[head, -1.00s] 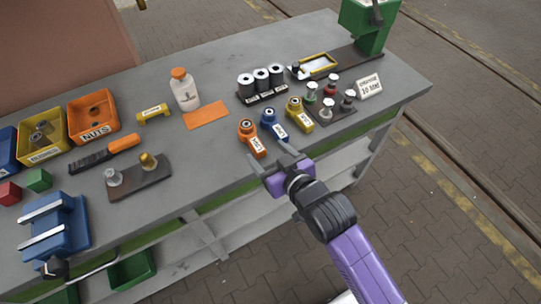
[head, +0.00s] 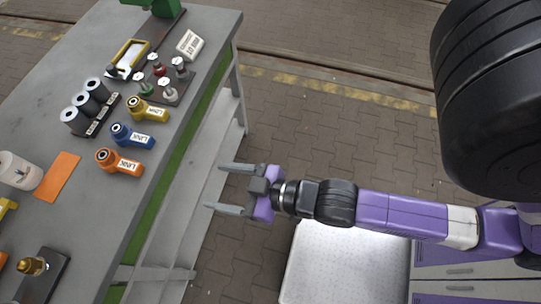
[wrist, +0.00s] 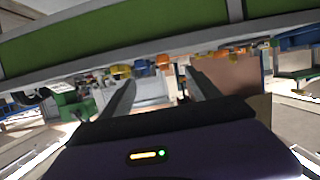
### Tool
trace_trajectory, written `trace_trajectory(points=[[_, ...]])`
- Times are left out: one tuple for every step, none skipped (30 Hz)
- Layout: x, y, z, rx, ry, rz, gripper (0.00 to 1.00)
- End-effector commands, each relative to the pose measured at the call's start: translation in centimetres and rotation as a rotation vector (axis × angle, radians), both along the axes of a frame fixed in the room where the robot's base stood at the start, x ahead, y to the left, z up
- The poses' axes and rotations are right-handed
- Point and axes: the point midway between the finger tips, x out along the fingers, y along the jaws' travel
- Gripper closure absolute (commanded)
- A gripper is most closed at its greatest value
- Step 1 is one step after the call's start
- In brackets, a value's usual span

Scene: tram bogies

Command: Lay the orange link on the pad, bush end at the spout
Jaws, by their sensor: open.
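The orange link (head: 118,162) lies on the grey bench near its front edge, its round bush end toward the left and its label toward the right. A flat orange rectangle (head: 57,177), probably the pad, lies beyond it. A white bottle (head: 18,170) stands next to that rectangle; I cannot make out a spout. My gripper (head: 218,187) is open and empty, off the bench's front side, to the right of the link and apart from it. In the wrist view, the spread fingers (wrist: 160,76) point toward the bench; small orange shapes there are too blurred to name.
A blue link (head: 132,135) and a yellow link (head: 147,109) lie beside the orange one. Dark-and-white rollers (head: 84,105), a rack of small knobbed parts (head: 164,78) and a yellow-rimmed tray (head: 127,57) stand farther along. A lower shelf (head: 185,215) runs below the bench top.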

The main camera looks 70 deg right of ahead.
Motion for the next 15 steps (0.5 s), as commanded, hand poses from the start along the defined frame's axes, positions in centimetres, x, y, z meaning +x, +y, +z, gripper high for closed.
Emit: trace_trajectory(points=[[-2.3, 0.0, 0.4, 0.002, 0.004, -0.002, 0.29], [-3.4, 0.0, 0.9, 0.003, -0.001, -0.002, 0.29], [-4.8, 0.1, 1.6, 0.003, -0.007, -0.003, 0.29], [-5.8, 0.1, 2.1, 0.004, -0.012, -0.003, 0.29], [-6.8, 0.2, 2.6, 0.006, -0.016, -0.004, 0.29], [-7.9, 0.2, 3.4, 0.007, -0.023, -0.005, 0.29], [-8.7, 0.3, 3.9, 0.009, -0.026, -0.007, 0.29], [-9.4, 0.3, 4.4, 0.01, -0.03, -0.007, 0.29], [-10.2, 0.3, 5.0, 0.01, -0.035, -0.009, 0.29], [-10.7, 0.3, 5.5, 0.011, -0.039, -0.01, 0.29], [-11.1, 0.3, 5.8, 0.011, -0.042, -0.012, 0.29], [-11.5, 0.3, 6.3, 0.012, -0.046, -0.013, 0.29], [-11.8, 0.3, 6.6, 0.012, -0.048, -0.013, 0.29], [-12.0, 0.4, 6.8, 0.013, -0.05, -0.014, 0.33], [-12.2, 0.4, 7.0, 0.013, -0.052, -0.014, 0.39]])
